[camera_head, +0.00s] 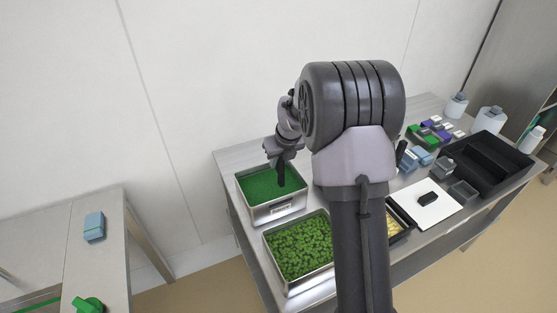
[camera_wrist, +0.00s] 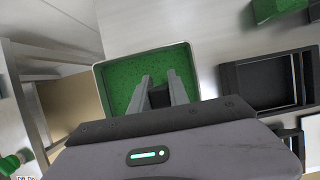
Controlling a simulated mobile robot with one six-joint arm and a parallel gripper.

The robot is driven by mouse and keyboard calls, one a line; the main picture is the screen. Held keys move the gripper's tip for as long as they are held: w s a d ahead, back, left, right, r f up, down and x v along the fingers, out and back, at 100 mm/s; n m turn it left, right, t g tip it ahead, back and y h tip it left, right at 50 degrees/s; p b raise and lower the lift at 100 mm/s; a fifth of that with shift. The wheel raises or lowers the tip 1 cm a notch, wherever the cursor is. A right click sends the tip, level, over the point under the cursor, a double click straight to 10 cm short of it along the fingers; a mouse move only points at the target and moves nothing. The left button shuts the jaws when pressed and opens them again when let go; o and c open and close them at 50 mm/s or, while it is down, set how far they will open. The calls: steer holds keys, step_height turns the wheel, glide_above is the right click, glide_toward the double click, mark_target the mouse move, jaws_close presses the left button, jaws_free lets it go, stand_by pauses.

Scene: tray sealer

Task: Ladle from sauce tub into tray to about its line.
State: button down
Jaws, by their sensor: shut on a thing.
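The sauce tub (camera_head: 285,213) is a steel container with smooth green contents, at the back left end of the steel table. In the wrist view the tub (camera_wrist: 98,82) lies straight below my gripper. My gripper (camera_head: 282,160) is over the tub, shut on a dark upright handle (camera_head: 281,176), which I take for the ladle's. The handle also shows between the fingers in the wrist view (camera_wrist: 160,97). The ladle's bowl is hidden. I cannot tell for sure which container is the tray, and no fill line can be made out.
A second steel tub (camera_head: 292,287) of chopped green pieces stands in front. My arm hides the table's middle. A white board (camera_head: 440,212) with a black block, a large black bin (camera_head: 520,160) and small coloured items are at right. A separate side table (camera_head: 100,260) stands left.

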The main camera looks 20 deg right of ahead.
step_height(320, 180, up, 10)
steer(key=p, duration=0.8)
steer(key=shift+r, duration=0.1)
steer(key=shift+d, duration=0.15)
